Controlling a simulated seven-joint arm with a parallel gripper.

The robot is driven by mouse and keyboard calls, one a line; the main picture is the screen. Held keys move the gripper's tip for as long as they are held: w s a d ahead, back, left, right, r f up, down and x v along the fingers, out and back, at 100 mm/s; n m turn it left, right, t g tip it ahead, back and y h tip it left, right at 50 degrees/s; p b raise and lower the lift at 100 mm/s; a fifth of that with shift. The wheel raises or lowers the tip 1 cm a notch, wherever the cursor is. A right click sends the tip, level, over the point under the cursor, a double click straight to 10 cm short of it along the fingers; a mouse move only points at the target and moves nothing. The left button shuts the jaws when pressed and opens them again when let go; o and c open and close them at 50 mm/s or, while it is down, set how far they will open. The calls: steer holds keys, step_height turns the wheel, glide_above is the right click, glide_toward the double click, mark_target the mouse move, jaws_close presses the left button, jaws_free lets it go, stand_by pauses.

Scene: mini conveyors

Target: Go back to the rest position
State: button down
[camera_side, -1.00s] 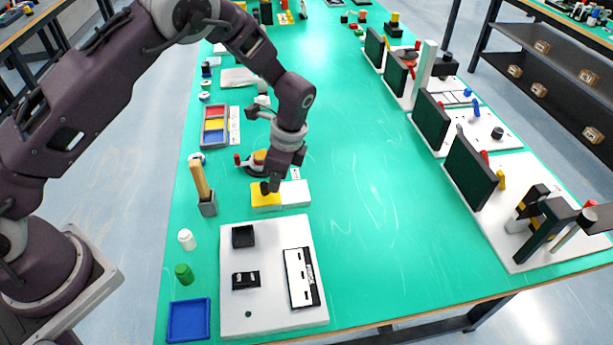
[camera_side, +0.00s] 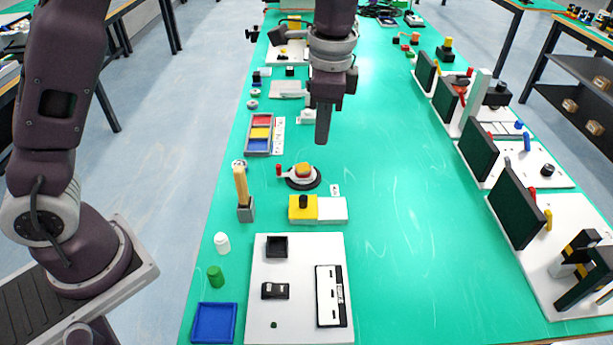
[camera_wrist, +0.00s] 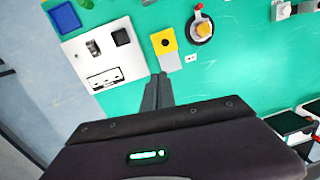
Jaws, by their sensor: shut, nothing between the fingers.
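My gripper (camera_side: 322,138) hangs above the green table (camera_side: 390,215), pointing down, with its fingers together and nothing between them. In the wrist view the shut fingers (camera_wrist: 158,80) show over bare green surface and the end of the white block. The yellow and white block (camera_side: 303,213), with a black knob on its yellow half, lies below and nearer the camera, apart from my gripper. It also shows in the wrist view (camera_wrist: 163,41). A round base with a red and yellow top (camera_side: 303,175) stands behind the block.
A white board (camera_side: 300,314) with black parts and a blue tray (camera_side: 214,322) are at the near left. A wooden-handled tool (camera_side: 241,188) stands upright in a grey holder. White panels with dark screens (camera_side: 517,206) line the right edge. The table's middle is clear.

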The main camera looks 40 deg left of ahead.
steer(key=s+a+r+n+t+h, duration=0.15)
steer(key=s+a+r+n, duration=0.25)
steer(key=s+r, duration=0.55)
steer(key=s+a+f+n+t, duration=0.1)
steer(key=s+n+t, duration=0.3)
steer(key=s, duration=1.2)
steer(key=shift+a+f+n, duration=0.2)
steer(key=shift+a+n, duration=0.45)
steer(key=shift+n, duration=0.35)
steer(key=c, duration=2.2)
jaws_free()
steer(key=shift+y, duration=0.25)
